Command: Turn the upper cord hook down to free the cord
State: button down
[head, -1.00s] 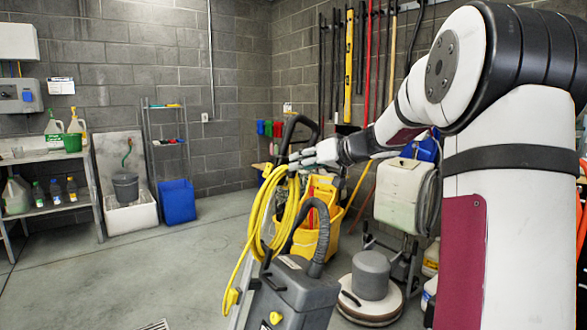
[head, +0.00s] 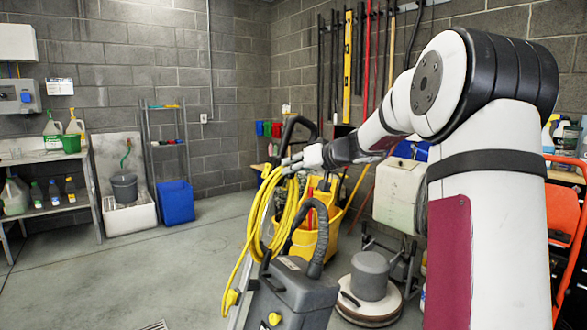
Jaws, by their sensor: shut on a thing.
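A yellow cord (head: 287,216) hangs in long loops on the upright handle part of a grey floor machine (head: 292,290) in the lower middle of the head view. My gripper (head: 287,166) is at the top of the loops, where the upper cord hook would be. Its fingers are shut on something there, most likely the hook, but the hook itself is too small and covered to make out. The yellow plug end (head: 232,297) hangs low at the left of the machine. The machine's black handle loop (head: 298,128) rises just behind my gripper.
A yellow mop bucket (head: 335,225) stands behind the cord. A round floor polisher (head: 370,285) and a white tank (head: 398,190) are to the right. A blue bin (head: 176,202) stands by the back wall. The floor at left is clear.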

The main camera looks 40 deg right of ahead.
jog(key=shift+d+f, duration=0.1)
jog(key=shift+d, duration=0.05)
jog(key=shift+d+f+m+y+b, duration=0.2)
jog(key=shift+m+y+b, duration=0.3)
jog(key=shift+m+b, duration=0.35)
notch_tip(320, 180, down, 4)
jog(key=m+t+y+b, duration=0.1)
jog(key=m+t, duration=0.1)
jog(key=m, duration=0.4)
jog(key=m+t+y+b, duration=0.1)
jog(key=m+t+b, duration=0.1)
jog(key=m, duration=0.5)
jog(key=m+t+b, duration=0.2)
jog(key=m, duration=0.5)
jog(key=shift+d+r+t+y, duration=0.1)
jog(key=shift+r+t+y, duration=0.1)
jog(key=shift+t+y, duration=0.15)
jog(key=shift+m, duration=0.25)
jog(key=c, duration=1.5)
grip_release()
jog(key=shift+r, duration=0.1)
